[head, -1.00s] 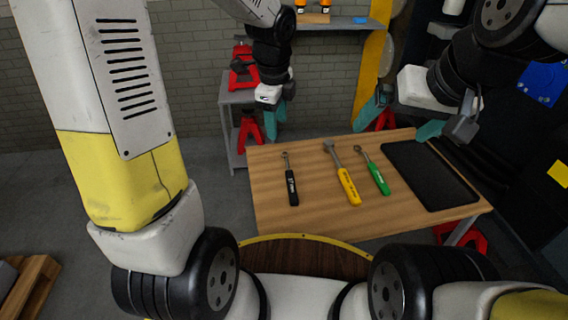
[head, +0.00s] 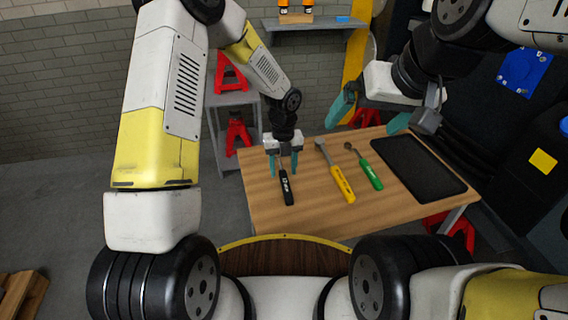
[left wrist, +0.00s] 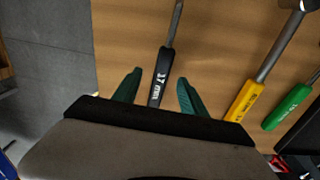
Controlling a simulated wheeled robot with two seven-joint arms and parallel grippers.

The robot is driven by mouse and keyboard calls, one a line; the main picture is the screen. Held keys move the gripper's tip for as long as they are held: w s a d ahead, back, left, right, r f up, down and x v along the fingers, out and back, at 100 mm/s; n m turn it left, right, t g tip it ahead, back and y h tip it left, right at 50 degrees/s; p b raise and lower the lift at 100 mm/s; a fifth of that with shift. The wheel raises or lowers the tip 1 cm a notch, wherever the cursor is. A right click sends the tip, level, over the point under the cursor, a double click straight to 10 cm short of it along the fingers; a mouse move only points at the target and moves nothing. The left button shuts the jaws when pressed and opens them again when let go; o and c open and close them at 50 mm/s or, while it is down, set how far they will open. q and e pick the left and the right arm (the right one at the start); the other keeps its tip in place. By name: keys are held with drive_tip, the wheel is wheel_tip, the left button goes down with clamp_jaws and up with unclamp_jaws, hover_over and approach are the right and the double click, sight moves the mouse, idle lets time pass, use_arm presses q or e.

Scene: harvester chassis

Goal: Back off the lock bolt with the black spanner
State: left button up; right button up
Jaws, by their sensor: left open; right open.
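The black spanner (head: 286,187) lies on the wooden table at its left side, its dark handle towards me. In the left wrist view the black handle (left wrist: 162,77) reads "17 mm" and lies between the finger tips. My left gripper (head: 284,164) is open over the spanner, with a green finger on each side and not closed on it. My right gripper (head: 368,118) is open and empty above the far right part of the table. The lock bolt cannot be made out in these frames.
A yellow-handled tool (head: 342,184) and a green-handled spanner (head: 370,174) lie to the right of the black spanner. A black mat (head: 418,168) covers the table's right end. A grey shelf with red stands (head: 238,134) is behind the table's left side.

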sight(285, 179)
use_arm(q)
drive_tip(key=f, duration=0.3)
drive_tip(key=shift+d+f, duration=0.2)
drive_tip(key=shift+f, duration=0.1)
clamp_jaws()
drive_tip(key=shift+r, duration=0.1)
idle(1.1)
